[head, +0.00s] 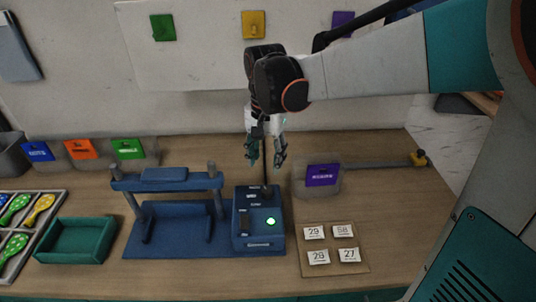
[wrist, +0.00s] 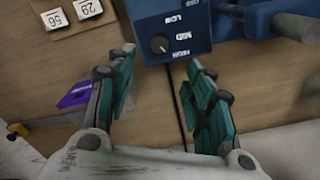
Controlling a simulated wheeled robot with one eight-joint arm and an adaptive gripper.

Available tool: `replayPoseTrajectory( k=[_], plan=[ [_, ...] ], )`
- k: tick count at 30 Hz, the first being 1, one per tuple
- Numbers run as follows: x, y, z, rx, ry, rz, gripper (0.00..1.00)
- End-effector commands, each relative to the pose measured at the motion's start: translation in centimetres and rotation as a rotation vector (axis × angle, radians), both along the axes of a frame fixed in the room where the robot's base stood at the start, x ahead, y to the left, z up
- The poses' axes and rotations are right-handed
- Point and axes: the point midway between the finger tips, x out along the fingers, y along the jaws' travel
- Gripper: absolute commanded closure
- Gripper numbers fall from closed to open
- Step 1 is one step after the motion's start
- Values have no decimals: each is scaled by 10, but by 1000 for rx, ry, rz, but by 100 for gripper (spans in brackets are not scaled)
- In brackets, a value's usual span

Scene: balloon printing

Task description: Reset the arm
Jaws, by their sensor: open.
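My gripper (head: 266,152) hangs pointing down over the back of the table, above and behind the blue control box. In the wrist view my gripper (wrist: 160,85) shows two teal fingers spread apart with nothing between them. The blue control box (head: 258,240) has a lit green button (head: 271,221) and a dark switch. Its knob (wrist: 158,44) and the LOW, MID and HIGH labels show in the wrist view. My arm reaches in from the right of the head view.
A blue press frame (head: 168,183) stands left of the box, with a green tray (head: 75,240) farther left. A purple-labelled bin (head: 318,180) and a board (head: 360,262) with number cards are at the right. A rack (head: 30,222) holds colored balloon-shaped pieces. The wall is behind.

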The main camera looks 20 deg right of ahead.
Motion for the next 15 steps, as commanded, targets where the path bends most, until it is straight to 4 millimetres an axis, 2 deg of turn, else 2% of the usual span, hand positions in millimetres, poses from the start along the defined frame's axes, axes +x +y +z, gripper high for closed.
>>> replayPoseTrajectory(
  k=[4,15],
  plan=[
    [-2,0,7,0,0,1,52],
    [-5,0,8,0,-7,9,52]
  ],
)
